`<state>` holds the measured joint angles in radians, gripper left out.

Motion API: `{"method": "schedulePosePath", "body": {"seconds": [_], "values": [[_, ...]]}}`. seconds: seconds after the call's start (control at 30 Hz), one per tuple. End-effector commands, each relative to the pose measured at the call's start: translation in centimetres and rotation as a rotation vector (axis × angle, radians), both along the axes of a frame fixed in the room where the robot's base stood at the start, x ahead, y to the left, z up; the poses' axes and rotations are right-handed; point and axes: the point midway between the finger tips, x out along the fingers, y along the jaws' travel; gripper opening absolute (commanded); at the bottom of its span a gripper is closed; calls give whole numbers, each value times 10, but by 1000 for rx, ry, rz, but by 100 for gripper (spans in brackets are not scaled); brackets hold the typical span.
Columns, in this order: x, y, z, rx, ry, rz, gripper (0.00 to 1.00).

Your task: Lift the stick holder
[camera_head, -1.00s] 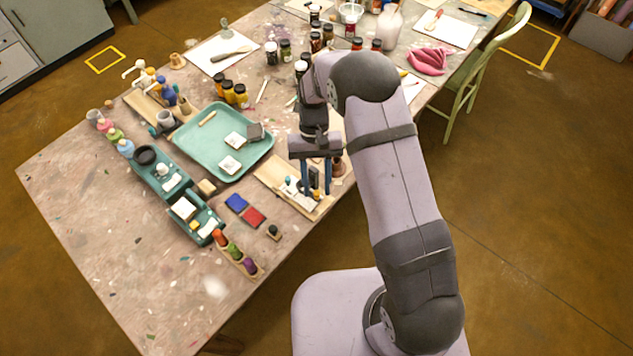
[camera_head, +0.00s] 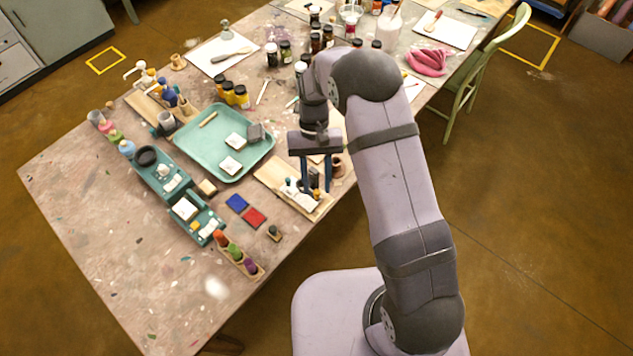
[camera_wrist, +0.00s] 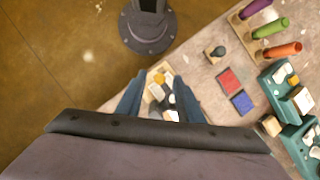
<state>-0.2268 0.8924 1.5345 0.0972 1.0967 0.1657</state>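The stick holder (camera_head: 239,263) is a narrow wooden block at the table's front edge, with upright orange, green and purple sticks in it. It also shows at the top right of the wrist view (camera_wrist: 240,36). My gripper (camera_head: 316,190) is open and points down over a small wooden board (camera_head: 270,172) with small pieces on it, to the right of and behind the holder. In the wrist view my gripper's fingers (camera_wrist: 160,92) stand apart with the board's pieces seen between them. I cannot tell whether the fingers touch any of these.
Between gripper and holder lie a blue tile (camera_head: 236,203), a red tile (camera_head: 254,217) and a small dark-knobbed block (camera_head: 273,233). Teal trays (camera_head: 202,222) stand left of the holder. A large teal tray (camera_head: 195,145) lies behind. The front left tabletop is clear.

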Motion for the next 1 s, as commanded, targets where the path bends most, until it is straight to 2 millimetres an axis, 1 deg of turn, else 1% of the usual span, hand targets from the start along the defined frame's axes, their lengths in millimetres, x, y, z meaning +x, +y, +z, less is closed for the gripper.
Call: {"method": "schedulePosePath", "body": {"seconds": [0.23, 0.37, 0.8, 1.0], "values": [[0, 0, -1, 0, 2, 0, 34], [3, 0, 4, 0, 1, 0, 34], [24, 0, 56, 1, -3, 0, 34], [27, 0, 66, 0, 1, 0, 34]]}}
